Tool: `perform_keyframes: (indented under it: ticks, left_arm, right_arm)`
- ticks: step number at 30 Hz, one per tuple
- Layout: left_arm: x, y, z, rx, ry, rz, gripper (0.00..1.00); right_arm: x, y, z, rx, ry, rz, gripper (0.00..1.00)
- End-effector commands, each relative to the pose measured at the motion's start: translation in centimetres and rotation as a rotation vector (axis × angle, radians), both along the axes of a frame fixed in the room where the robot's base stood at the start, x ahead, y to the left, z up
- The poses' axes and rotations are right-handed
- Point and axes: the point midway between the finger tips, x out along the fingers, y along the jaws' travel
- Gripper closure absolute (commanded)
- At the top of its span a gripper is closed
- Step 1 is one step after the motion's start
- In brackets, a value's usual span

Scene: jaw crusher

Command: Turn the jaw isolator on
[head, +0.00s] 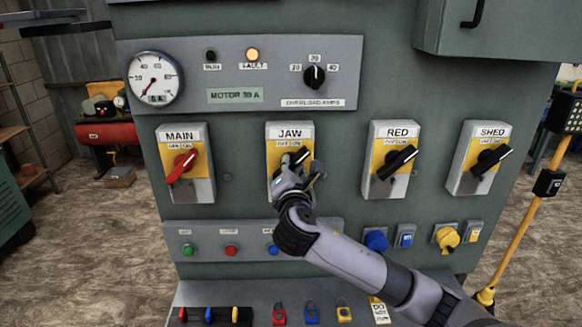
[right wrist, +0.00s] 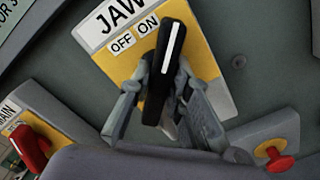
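The jaw isolator (head: 291,133) is a grey box with a yellow plate, second from left in the isolator row. Its black handle (right wrist: 165,70) has a white stripe and slants up to the right of the plate's upright, past the ON label (right wrist: 148,25); OFF is to the left. My right gripper (head: 302,172) reaches it from below right. In the right wrist view its fingers (right wrist: 164,80) lie on both sides of the handle, apparently closed against it; exact contact is partly hidden. My left gripper is not in view.
The MAIN isolator (head: 187,132), with a red handle, is left of the jaw one. The RED (head: 391,133) and SHED (head: 485,134) isolators are to the right. Push buttons (head: 231,250) and plugs sit below, above a shelf with padlocks (head: 311,314). A gauge (head: 154,78) is upper left.

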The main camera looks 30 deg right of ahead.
Motion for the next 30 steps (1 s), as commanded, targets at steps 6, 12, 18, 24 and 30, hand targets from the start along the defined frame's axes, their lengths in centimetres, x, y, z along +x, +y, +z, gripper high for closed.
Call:
perform_keyframes:
  ticks: [6, 12, 18, 24, 30]
  left_arm:
    - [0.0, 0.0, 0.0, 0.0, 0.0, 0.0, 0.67]
    - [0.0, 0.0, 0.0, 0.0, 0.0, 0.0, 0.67]
    - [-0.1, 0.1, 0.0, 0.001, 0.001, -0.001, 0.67]
    - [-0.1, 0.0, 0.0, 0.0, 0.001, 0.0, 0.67]
    - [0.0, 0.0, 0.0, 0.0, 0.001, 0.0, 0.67]
  right_arm:
    - [0.0, 0.0, 0.0, -0.001, 0.001, 0.0, 0.66]
    - [0.0, 0.0, 0.0, -0.002, 0.0, 0.001, 0.63]
    - [-0.3, 0.2, 0.0, -0.002, 0.0, 0.002, 0.63]
    - [-2.8, 1.9, 0.0, -0.001, 0.001, 0.005, 0.63]
    - [-6.5, 4.2, -0.1, 0.001, 0.001, 0.006, 0.63]
